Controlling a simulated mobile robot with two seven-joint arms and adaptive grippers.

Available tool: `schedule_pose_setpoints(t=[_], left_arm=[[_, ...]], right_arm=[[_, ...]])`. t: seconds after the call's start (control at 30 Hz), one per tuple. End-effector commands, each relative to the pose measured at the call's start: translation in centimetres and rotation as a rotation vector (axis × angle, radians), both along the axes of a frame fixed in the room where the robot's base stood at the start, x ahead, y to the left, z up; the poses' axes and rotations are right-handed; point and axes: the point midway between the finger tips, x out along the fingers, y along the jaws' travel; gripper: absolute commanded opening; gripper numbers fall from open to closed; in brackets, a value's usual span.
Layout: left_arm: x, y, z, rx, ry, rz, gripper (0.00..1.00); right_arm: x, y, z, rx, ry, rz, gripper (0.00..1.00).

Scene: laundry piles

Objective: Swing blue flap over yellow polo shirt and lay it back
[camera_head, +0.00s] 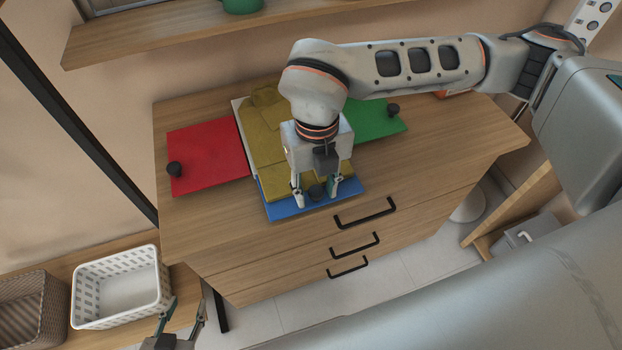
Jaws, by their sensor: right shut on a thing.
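The yellow polo shirt (263,130) lies on the folding board on the dresser top, its sides folded in to a narrow strip. The blue flap (285,211) is at the board's front and shows as a strip under the shirt's near end. It looks flat or nearly so. My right gripper (317,198) points down over the flap, shut on its dark knob (317,192). My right arm hides part of the shirt. My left gripper (183,310) is low at the bottom edge, fingers apart and empty, away from the board.
The red flap (207,155) lies flat at the left and the green flap (375,120) at the right, each with a dark knob. The wooden dresser (440,140) has bare room around the board. A white basket (120,285) and a brown basket (30,305) stand lower left.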

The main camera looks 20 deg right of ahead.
Motion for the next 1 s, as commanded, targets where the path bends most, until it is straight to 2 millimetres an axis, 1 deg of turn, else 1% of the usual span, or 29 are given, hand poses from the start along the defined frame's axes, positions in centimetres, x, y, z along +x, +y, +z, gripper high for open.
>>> schedule_pose_setpoints(t=[0.03,0.1,0.23,0.53,0.8,1.0], left_arm=[[0.2,0.0,0.4,0.000,-0.005,-0.001,0.39],[0.4,0.0,0.9,0.000,-0.012,-0.001,0.39],[0.6,0.0,1.4,0.000,-0.019,-0.001,0.39],[0.8,0.0,1.8,-0.001,-0.025,-0.001,0.39],[1.3,0.0,2.9,-0.001,-0.039,0.000,0.39],[1.3,0.0,2.9,-0.001,-0.039,0.000,0.39]], right_arm=[[0.2,-0.1,0.3,-0.006,0.017,-0.005,0.25],[0.5,-0.1,1.1,-0.007,0.040,-0.005,0.14],[0.8,0.0,2.0,-0.004,0.068,-0.004,0.14],[0.9,0.0,2.2,-0.003,0.077,-0.003,0.14],[2.3,0.0,4.2,-0.007,0.151,-0.006,0.14],[2.3,0.0,4.3,-0.005,0.164,-0.002,0.14]])
